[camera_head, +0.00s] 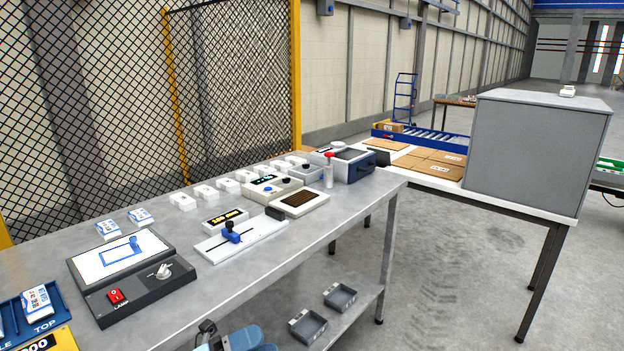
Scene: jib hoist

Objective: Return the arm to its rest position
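A light-blue and grey piece (240,340) shows at the bottom edge, in front of the bench. It looks like part of one of my arms, but I cannot tell which one. No gripper fingers show on it, and nothing held is visible. Neither of my grippers can be made out in the head view. No hoist arm can be made out either.
A long grey workbench (330,240) carries a dark console with a screen (120,255), a white slide fixture (240,238), small white boxes and instruments. Two grey bins (340,297) sit on its lower shelf. A table with a grey cabinet (530,150) stands right. Floor between is clear.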

